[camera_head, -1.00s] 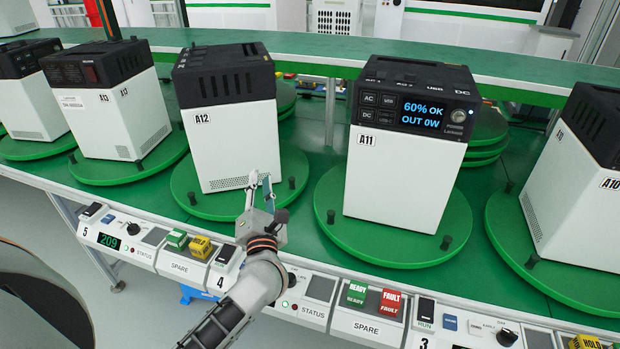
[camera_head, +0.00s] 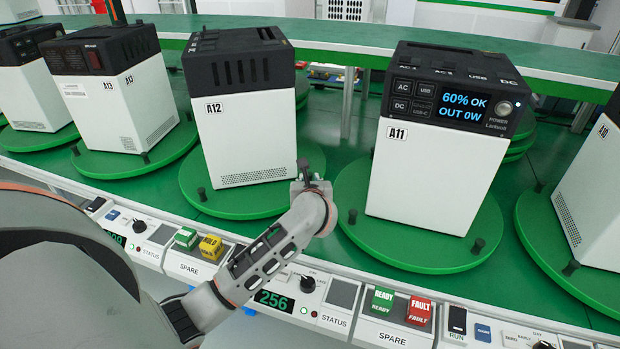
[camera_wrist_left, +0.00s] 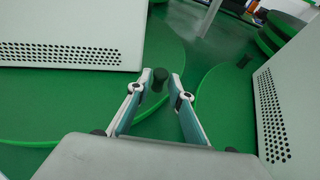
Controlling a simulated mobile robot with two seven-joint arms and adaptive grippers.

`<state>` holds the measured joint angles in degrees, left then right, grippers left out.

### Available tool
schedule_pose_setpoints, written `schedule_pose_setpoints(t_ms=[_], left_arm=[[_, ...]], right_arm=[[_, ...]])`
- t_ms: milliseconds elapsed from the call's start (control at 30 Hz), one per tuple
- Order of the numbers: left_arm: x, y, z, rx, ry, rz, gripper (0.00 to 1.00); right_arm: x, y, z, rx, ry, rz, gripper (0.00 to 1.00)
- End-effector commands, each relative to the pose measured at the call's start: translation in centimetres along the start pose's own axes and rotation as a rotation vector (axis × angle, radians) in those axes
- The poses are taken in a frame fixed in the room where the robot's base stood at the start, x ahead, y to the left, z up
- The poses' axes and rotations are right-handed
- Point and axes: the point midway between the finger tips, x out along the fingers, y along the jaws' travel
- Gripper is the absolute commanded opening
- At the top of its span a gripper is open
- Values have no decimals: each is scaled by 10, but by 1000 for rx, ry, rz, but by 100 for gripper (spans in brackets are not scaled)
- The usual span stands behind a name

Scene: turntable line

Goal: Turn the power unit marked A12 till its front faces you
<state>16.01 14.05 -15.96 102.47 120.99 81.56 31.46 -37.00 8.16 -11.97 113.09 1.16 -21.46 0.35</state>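The power unit marked A12 (camera_head: 243,135), white with a black top, stands on a round green turntable (camera_head: 235,205). Its visible side has the A12 label and a vent grid; no screen shows on it. My left gripper (camera_head: 306,182) is low at the near right rim of that turntable. In the left wrist view its two fingers (camera_wrist_left: 161,80) are apart, on either side of a black peg (camera_wrist_left: 158,79) on the turntable's rim, with small gaps. The unit's lower wall (camera_wrist_left: 70,30) is left of the fingers. My right gripper is not in view.
Unit A11 (camera_head: 425,175), screen facing me, stands on its turntable (camera_head: 400,250) close right of my gripper. Unit A13 (camera_head: 98,105) is to the left. A control strip with buttons and a display (camera_head: 273,300) runs along the front edge, below my forearm.

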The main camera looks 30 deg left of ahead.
Motion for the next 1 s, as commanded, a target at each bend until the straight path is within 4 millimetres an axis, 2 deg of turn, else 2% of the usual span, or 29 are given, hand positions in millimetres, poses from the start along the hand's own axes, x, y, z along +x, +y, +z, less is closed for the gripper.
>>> schedule_pose_setpoints(t_ms=[33, 200, 533, 567, 633, 1000], left_arm=[[8, 0, 0, 3, -1, 1, 21], [24, 0, 0, 2, -1, 0, 21], [28, 0, 0, 1, -1, 0, 21], [28, 0, 0, 1, -1, 0, 18], [28, 0, 0, 2, -1, 0, 0], [32, -4, 1, -9, -1, 21, 0]], right_arm=[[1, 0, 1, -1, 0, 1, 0], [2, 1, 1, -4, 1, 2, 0], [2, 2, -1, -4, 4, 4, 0], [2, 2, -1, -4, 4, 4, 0], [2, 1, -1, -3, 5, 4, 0], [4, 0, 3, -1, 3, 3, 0]])
